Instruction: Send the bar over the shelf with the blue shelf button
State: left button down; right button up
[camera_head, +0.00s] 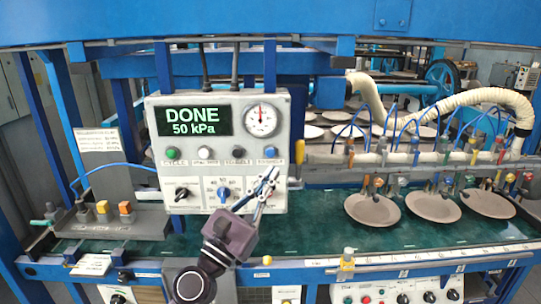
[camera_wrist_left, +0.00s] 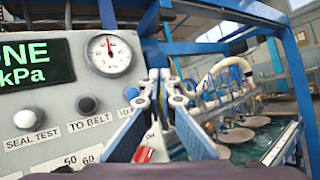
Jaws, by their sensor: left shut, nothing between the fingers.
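The grey control panel (camera_head: 155,125) shows "DONE 50 kPa" on its display (camera_head: 194,117). The blue shelf button (camera_head: 270,151) is rightmost in its button row; in the left wrist view its blue cap (camera_wrist_left: 131,93) shows beside my finger, which partly covers its label. My left gripper (camera_head: 268,177) is shut and empty, just below the button in the head view; I cannot tell whether it touches the panel. In the left wrist view its fingertips (camera_wrist_left: 159,76) are right of the button. The bar (camera_head: 405,160) hangs over brown plates (camera_head: 433,206) at right. My right gripper is not in view.
Green, white and black buttons (camera_head: 238,152) share the row. Knobs (camera_head: 223,193) sit below, and a round gauge (camera_head: 262,120) above. The green belt (camera_head: 310,235) runs beneath. Shelf plates (camera_head: 312,131) stand behind the bar. Blue posts and hoses (camera_head: 500,98) surround the bar.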

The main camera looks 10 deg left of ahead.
aim_at(268, 161)
pick_arm(q)
jog(key=shift+w+a+b, duration=0.3)
jog(key=shift+w+b, duration=0.15)
jog(key=shift+w, duration=0.8)
jog(key=shift+w+a+b, duration=0.25)
jog(key=shift+w+b, duration=0.25)
jog(key=shift+w, duration=0.7)
jog(key=shift+w+a+b, duration=0.3)
jog(key=shift+w+b, duration=0.15)
jog(key=shift+w, duration=0.8)
jog(key=shift+w, duration=0.1)
jog(key=shift+w+a, duration=0.15)
jog(key=shift+w, duration=0.2)
